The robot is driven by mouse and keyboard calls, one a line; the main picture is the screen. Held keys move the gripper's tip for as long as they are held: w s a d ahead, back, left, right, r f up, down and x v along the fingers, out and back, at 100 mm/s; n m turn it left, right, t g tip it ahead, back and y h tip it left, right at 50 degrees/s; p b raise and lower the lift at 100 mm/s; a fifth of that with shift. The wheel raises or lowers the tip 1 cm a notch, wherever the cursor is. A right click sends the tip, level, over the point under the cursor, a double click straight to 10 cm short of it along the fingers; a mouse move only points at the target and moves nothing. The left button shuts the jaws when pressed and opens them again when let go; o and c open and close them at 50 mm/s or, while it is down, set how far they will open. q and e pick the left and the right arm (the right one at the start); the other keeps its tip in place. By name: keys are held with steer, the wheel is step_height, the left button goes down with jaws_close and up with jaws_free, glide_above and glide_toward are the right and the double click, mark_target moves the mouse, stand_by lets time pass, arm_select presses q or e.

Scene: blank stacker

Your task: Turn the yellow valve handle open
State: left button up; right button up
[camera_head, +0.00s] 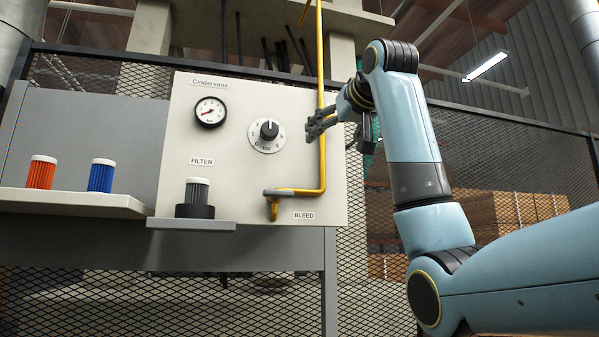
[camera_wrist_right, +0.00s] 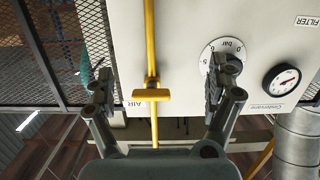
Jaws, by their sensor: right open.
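A yellow pipe (camera_head: 322,170) runs down the right part of the pale panel. In the right wrist view, which looks upside down, the yellow valve handle (camera_wrist_right: 151,95) is a short bar lying crosswise over the pipe, beside the AIR label. In the head view my right gripper covers the handle. My right gripper (camera_head: 334,130) is open and empty in front of the upper pipe. In the wrist view its two fingers (camera_wrist_right: 163,76) stand apart on either side of the pipe and handle, with no visible contact. My left gripper is in neither view.
Orange (camera_head: 41,173) and blue (camera_head: 101,176) cartridges stand on the left shelf (camera_head: 75,202). One finger overlaps the dial in the wrist view.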

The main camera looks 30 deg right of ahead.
steer(key=t, duration=0.1)
glide_toward(329, 117)
steer(key=shift+m+h, duration=0.3)
steer(key=shift+h, duration=0.1)
steer(key=shift+p+x, duration=2.55)
steer(key=shift+x, duration=2.55)
steer(key=shift+s+a, duration=0.1)
steer(key=shift+a, duration=0.1)
steer(key=c, duration=1.2)
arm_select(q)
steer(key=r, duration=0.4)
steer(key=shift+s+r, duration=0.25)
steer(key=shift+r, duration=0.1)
